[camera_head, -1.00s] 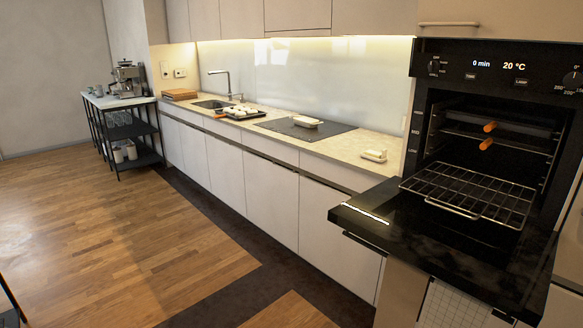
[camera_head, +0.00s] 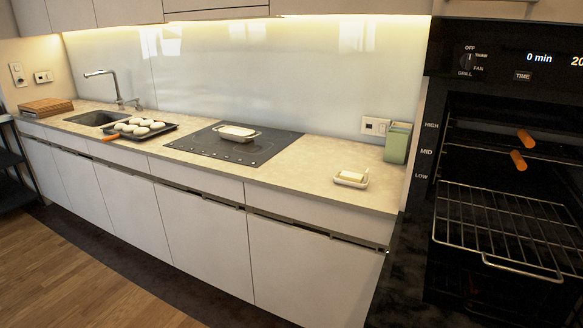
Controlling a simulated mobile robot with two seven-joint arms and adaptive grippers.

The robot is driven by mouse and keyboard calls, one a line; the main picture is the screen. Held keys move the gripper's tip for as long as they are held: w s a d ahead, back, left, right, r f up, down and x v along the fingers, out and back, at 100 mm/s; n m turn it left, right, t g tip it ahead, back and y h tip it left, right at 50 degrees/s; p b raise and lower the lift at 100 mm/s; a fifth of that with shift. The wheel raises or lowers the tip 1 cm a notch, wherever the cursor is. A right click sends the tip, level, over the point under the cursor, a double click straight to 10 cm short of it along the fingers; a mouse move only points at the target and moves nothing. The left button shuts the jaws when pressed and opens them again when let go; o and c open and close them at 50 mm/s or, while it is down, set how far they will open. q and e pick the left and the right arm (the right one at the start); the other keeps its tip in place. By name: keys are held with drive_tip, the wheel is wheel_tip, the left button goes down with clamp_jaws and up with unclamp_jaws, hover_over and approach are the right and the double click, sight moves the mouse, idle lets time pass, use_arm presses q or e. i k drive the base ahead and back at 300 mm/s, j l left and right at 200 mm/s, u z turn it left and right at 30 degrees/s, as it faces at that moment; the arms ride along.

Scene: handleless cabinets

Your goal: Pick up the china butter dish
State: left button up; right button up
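A small white dish (camera_head: 351,179) with a pale block standing on it sits on the counter's right part, near the front edge, and looks like the china butter dish. A larger white oblong dish with handles (camera_head: 237,133) stands on the black hob to its left. Neither of my grippers is in view, and nothing touches the dishes.
The counter (camera_head: 300,171) is clear around the small dish. A green box-like holder (camera_head: 397,143) stands behind it at the right. A dark tray of white rounds (camera_head: 143,128) lies left of the hob (camera_head: 262,147). The open oven (camera_head: 500,170) with its pulled-out rack (camera_head: 505,226) juts out at right.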

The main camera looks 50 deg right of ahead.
sight(358, 180)
drive_tip(key=i+z, duration=0.2)
drive_tip(key=i, duration=0.4)
drive_tip(key=i+j+z, duration=0.1)
drive_tip(key=i+z, duration=0.15)
drive_tip(key=i, duration=0.35)
drive_tip(key=i+j+z, duration=0.2)
drive_tip(key=i, duration=0.4)
drive_tip(key=i+z, duration=0.1)
drive_tip(key=z, duration=0.35)
drive_tip(key=i+z, duration=0.1)
drive_tip(key=z, duration=0.4)
drive_tip(key=j+z, duration=0.15)
drive_tip(key=z, duration=0.3)
drive_tip(key=i+j+z, duration=0.1)
drive_tip(key=z, duration=0.4)
